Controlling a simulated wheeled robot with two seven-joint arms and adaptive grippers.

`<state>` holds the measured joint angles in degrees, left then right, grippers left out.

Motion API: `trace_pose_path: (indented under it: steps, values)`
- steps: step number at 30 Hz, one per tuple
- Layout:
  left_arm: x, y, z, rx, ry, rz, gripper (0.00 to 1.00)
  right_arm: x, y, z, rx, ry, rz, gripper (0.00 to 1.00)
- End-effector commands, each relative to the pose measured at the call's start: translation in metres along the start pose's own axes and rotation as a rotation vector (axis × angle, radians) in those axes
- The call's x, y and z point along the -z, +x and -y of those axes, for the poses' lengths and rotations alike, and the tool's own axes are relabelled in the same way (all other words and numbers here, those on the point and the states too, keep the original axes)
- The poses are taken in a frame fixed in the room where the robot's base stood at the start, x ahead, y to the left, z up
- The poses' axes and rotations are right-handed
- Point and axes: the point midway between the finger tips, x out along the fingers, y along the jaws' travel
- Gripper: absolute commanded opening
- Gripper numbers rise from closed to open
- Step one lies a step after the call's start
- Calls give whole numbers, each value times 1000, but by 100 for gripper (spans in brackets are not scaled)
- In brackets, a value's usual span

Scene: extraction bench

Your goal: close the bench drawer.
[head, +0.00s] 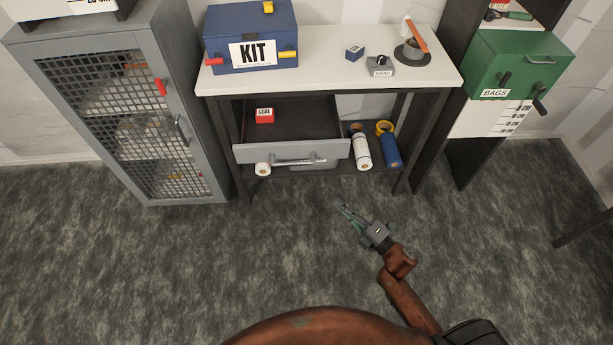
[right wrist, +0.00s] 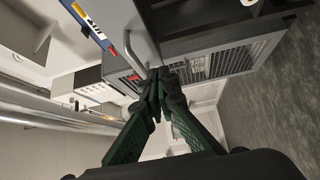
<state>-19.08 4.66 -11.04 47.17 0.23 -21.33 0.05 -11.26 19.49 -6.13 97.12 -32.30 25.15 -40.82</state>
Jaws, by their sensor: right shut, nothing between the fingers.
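The bench drawer (head: 247,154) is pulled out from under the white bench top, its grey front facing me. Its inside is dark, and a red box marked SEAL (head: 265,116) sits in it at the left. A metal bar handle (head: 299,161) runs along the drawer front. My right gripper (head: 341,206) is shut and empty, in front of the drawer and to the right of its handle, apart from it in the head view. Its green fingers (right wrist: 156,78) also show pressed together in the right wrist view. My left gripper is not in view.
The bench top (head: 330,68) carries a blue KIT box (head: 226,57) and small items. Rolls (head: 361,150) lie on the lower shelf. A grey mesh cabinet (head: 205,160) stands left, a shelf with a green BAGS bin (head: 508,70) right. The floor in front is clear.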

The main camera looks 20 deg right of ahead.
Motion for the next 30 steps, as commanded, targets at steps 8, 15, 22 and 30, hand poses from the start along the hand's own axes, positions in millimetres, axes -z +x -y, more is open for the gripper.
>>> trace_pose_path:
  steps: [8, 15, 22, 30]
  values:
    - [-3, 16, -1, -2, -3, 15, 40, 28, 15, -41, -102, -158, -95, 0]
    - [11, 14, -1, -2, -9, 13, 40, 32, 54, -46, -104, -158, -96, 0]
    - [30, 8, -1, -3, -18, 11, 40, 36, 101, -48, -102, -156, -95, 0]
    - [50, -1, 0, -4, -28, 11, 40, 17, 132, -54, -99, -156, -93, 0]
